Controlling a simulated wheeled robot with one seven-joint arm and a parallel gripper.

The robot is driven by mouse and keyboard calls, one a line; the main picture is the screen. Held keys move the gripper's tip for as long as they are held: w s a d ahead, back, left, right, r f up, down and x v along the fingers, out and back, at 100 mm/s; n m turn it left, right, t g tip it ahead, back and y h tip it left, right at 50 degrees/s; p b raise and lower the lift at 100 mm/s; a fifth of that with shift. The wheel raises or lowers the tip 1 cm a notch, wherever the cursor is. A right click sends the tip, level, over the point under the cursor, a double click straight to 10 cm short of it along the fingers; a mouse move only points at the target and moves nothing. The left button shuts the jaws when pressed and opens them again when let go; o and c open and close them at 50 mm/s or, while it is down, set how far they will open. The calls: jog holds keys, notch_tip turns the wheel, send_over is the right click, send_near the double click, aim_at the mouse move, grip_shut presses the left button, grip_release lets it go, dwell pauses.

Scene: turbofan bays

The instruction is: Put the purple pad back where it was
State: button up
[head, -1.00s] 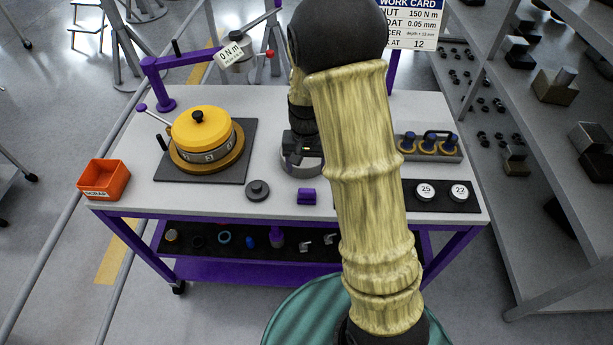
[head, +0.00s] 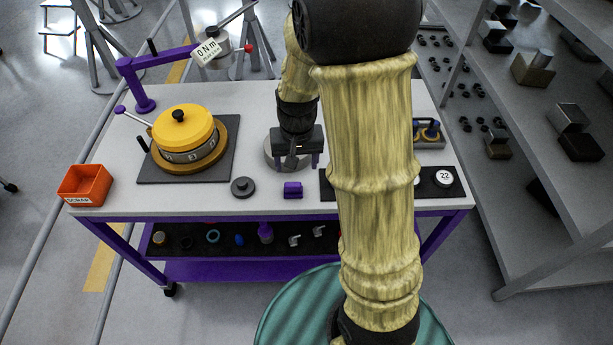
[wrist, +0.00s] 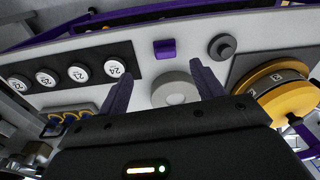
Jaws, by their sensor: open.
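The purple pad (head: 292,190) lies on the white tabletop near its front edge, between a dark grey knobbed disc and the black strip. It also shows in the wrist view (wrist: 165,49), beyond my fingertips. My gripper (head: 297,160) is open and empty above a round light grey disc (head: 272,152), behind the pad in the head view. In the wrist view its two purple fingers (wrist: 158,76) stand apart on either side of that disc (wrist: 176,90). The pad is clear of both fingers. My arm hides part of the table's right side.
The yellow-topped drum (head: 184,128) stands on a dark plate at left, with a purple crane arm (head: 160,62) behind it. An orange scrap bin (head: 85,185) is at the left corner. The knobbed disc (head: 243,187) sits left of the pad. Numbered white discs (wrist: 114,67) lie on the black strip.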

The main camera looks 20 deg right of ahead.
jog(key=s+r+n+t, duration=0.1)
jog(key=s+r+n, duration=0.1)
jog(key=s, duration=0.7)
jog(key=shift+s+r+t, duration=0.4)
jog(key=shift+r, duration=0.5)
